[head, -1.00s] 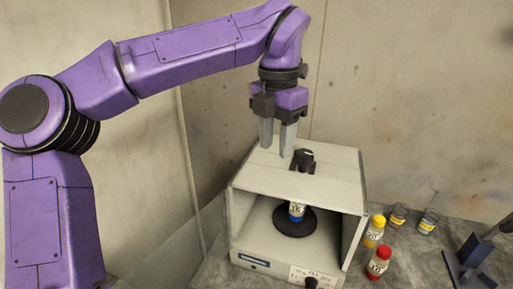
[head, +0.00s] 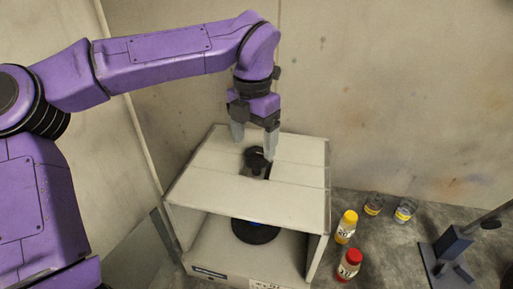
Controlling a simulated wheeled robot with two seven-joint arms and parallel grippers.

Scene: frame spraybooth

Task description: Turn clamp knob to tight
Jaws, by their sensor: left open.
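The clamp knob (head: 255,157) is a black round knob on the top of a pale box-shaped booth (head: 220,190). My left gripper (head: 254,148) points down over the booth top at the knob. Its two grey fingers are apart, one on each side of the knob in the picture. I cannot tell whether they touch it. My right gripper is out of view.
A yellow-capped bottle (head: 346,228) and a red-capped bottle (head: 348,266) stand right of the booth. Two small jars (head: 374,204) (head: 405,211) stand behind them. A dark blue stand (head: 452,245) is at the far right. Walls close off the back and left.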

